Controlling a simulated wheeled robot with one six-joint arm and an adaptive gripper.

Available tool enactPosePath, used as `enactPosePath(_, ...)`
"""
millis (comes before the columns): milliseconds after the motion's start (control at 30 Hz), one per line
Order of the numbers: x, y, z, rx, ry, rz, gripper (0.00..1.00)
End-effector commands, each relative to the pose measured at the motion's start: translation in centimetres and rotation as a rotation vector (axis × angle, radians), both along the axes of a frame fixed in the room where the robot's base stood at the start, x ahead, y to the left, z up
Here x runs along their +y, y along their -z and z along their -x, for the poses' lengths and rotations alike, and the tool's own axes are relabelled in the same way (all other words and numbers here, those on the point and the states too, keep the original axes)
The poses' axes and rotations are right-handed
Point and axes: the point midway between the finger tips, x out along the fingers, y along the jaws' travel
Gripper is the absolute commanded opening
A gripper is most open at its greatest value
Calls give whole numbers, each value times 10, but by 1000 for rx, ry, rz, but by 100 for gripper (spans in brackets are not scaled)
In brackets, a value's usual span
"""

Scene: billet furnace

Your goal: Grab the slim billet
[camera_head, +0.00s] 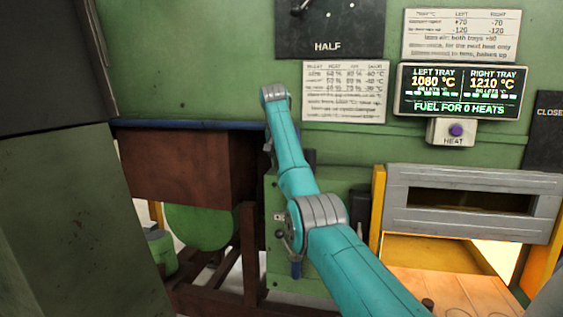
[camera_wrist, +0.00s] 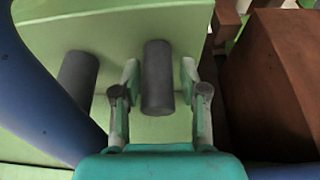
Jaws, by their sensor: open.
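In the wrist view my gripper (camera_wrist: 159,72) is open, with one finger on each side of a dark grey cylindrical billet (camera_wrist: 158,80). Gaps show between the billet and both fingers, so it is not gripped. A second dark grey billet (camera_wrist: 77,76) lies to the left, outside the fingers and partly cut off by a blue edge. The middle billet looks slightly narrower, but viewing angle makes their true thickness hard to compare. Both are against a pale green surface (camera_wrist: 115,25). In the head view my arm hides the gripper, and no billet is visible.
A brown box (camera_head: 180,165) with a blue top edge stands left of my arm; a brown block (camera_wrist: 270,80) is close right of the gripper. A blue curved edge (camera_wrist: 40,95) is at left. The furnace's grey slotted door (camera_head: 470,205) is at right, below the temperature display (camera_head: 458,90).

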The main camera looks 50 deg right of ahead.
Motion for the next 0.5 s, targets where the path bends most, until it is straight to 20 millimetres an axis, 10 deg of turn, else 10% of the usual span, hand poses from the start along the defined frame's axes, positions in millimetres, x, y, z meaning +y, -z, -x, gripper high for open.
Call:
enactPosePath(233,-1,1,0,-3,1,2,43)
enactPosePath(400,-1,0,0,-3,1,2,1)
enactPosePath(500,-1,0,0,-3,1,2,0)
